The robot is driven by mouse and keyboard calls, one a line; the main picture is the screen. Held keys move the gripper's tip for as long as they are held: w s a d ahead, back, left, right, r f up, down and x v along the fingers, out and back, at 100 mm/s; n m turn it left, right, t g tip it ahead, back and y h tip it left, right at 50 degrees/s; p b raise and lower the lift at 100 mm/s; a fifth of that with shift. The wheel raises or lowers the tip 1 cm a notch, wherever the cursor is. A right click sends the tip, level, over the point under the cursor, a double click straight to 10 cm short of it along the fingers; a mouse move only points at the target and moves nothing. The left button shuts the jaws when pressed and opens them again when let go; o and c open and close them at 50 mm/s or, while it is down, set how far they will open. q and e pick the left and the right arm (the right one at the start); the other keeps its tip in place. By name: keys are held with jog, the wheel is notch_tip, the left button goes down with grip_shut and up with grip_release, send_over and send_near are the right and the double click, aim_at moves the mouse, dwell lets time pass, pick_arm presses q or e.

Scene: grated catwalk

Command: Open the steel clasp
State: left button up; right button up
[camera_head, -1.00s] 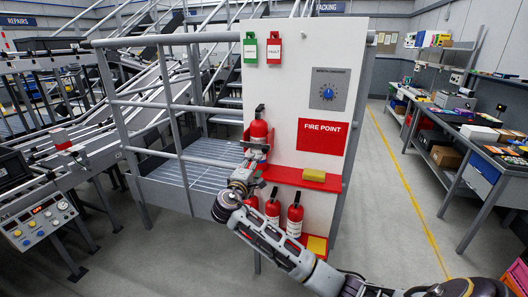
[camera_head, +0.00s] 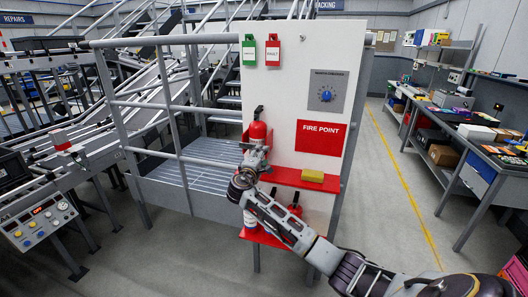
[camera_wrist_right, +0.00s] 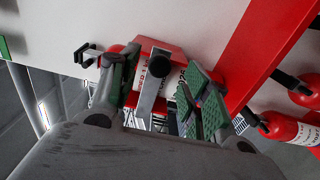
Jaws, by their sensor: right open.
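In the right wrist view my right gripper (camera_wrist_right: 160,72) is open, with green-padded fingers on either side of the extinguisher's red band and white label. A grey steel lever (camera_wrist_right: 151,84), which looks like the clasp, lies between the fingers, across the band. The fingers appear apart from it. The clasp is hidden behind my gripper in the head view. My left gripper is not in view.
A yellow sponge-like block (camera_head: 313,175) lies on the red shelf (camera_head: 290,177) right of my gripper. More extinguishers (camera_head: 295,207) stand below, partly behind my arm. A grey railing (camera_head: 165,100) is at left. A dial box (camera_head: 327,91) is on the panel.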

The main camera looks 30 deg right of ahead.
jog(key=shift+p+x, duration=0.35)
jog(key=shift+x, duration=1.8)
jog(key=c, duration=1)
jog(key=shift+c, duration=0.2)
